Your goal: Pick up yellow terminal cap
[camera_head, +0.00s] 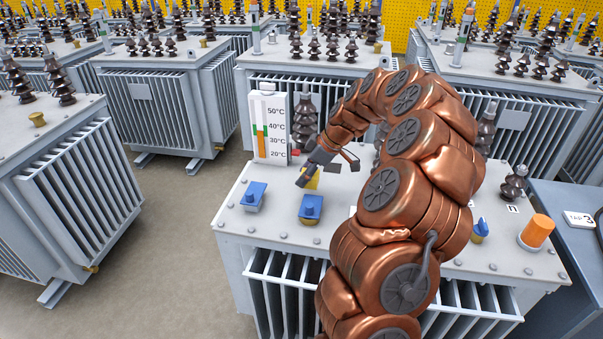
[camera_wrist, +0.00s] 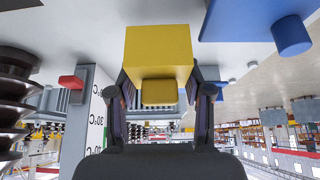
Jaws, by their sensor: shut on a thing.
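The yellow terminal cap (camera_wrist: 158,50) is a block with a smaller knob, between my gripper's (camera_wrist: 160,92) two fingers in the wrist view. The fingers are shut on its knob side. In the head view only a small part of the yellow cap (camera_head: 312,181) shows, largely hidden by my gripper (camera_head: 318,168). It is over the grey transformer top, behind two blue caps. Whether it touches the top is hard to tell. One blue cap (camera_head: 254,196) is at the left, the other (camera_head: 311,208) nearer the front edge. A blue cap (camera_wrist: 265,22) also shows in the wrist view.
A thermometer panel (camera_head: 270,128) stands behind my gripper on the transformer top (camera_head: 272,224). Dark insulators (camera_head: 305,122) rise beside it. An orange cap (camera_head: 537,231) and another blue cap (camera_head: 480,231) are to the right. Other transformers stand around, with open floor at left.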

